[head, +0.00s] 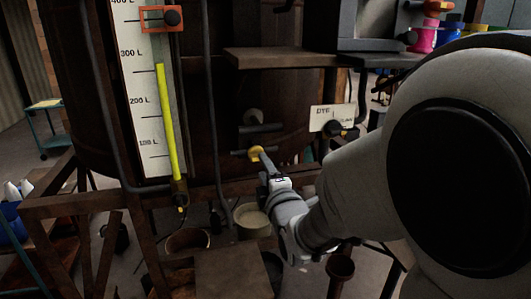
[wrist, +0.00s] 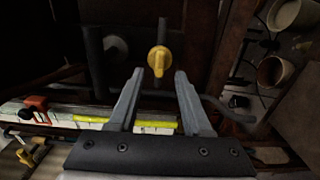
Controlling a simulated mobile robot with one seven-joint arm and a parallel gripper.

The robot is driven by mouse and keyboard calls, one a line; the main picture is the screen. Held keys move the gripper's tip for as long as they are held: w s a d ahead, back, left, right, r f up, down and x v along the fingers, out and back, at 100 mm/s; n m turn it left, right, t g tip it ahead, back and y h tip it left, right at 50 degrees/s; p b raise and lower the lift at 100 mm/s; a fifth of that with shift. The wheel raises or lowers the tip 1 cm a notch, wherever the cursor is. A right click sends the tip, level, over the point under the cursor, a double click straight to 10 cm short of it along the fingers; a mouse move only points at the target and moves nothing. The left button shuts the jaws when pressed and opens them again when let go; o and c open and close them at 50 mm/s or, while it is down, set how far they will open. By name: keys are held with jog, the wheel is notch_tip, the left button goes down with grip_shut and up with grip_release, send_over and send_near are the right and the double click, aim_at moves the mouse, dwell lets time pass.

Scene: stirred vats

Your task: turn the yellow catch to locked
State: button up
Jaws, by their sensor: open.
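The yellow catch (wrist: 159,61) shows in the wrist view as a small round knob with a raised grip, on a dark upright bar. My gripper (wrist: 160,76) is open, its two grey fingers apart, with the catch just beyond the tips and between them. No contact is visible. In the head view the catch (head: 256,153) sits low on the dark wooden vat (head: 230,120), at the end of my gripper (head: 262,168). The gripper partly covers the area there. I cannot read a locked or unlocked mark.
A level gauge (head: 140,90) with a yellow column stands left of the catch. A dark round knob (head: 252,117) sits just above it. A dye label (head: 332,117) with a dark knob is to the right. Buckets (head: 250,218) stand below the vat. A wooden frame (head: 90,204) runs along the front.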

aim_at(256, 154)
jog(key=shift+x, duration=2.4)
grip_shut()
